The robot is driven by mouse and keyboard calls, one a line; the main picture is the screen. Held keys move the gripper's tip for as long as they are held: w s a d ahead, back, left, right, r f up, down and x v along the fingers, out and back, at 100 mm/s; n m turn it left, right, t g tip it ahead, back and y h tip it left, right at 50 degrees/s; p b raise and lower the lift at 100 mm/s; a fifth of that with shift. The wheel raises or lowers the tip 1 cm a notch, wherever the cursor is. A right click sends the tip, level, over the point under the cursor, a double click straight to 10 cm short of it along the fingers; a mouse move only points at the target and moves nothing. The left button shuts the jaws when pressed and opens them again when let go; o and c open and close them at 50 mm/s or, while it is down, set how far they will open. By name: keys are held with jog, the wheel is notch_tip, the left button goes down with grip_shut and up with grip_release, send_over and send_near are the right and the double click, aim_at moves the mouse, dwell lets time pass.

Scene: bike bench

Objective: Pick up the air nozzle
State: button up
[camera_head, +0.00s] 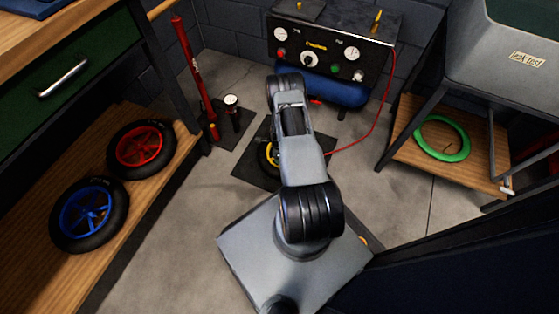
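I cannot make out the air nozzle. A thin red hose (378,123) runs from the right side of the black compressor panel (310,66) down toward the floor and passes out of sight behind my arm. Whether the nozzle is on its hidden end cannot be seen. My arm reaches forward over a dark floor mat (246,172). My gripper is hidden behind my own arm links, so its fingers and anything in them do not show.
A yellow-rimmed wheel (265,158) is partly hidden on the mat. A red floor pump (195,82) stands left of it. A wooden shelf with red (140,146) and blue (86,213) wheels is at left. A green ring (442,139) lies on the right shelf under a grey tub (500,50).

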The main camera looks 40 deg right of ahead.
notch_tip(320, 180, down, 2)
jog(key=shift+r, duration=0.1)
jog(key=shift+c, duration=0.4)
grip_shut()
jog(key=shift+r, duration=0.1)
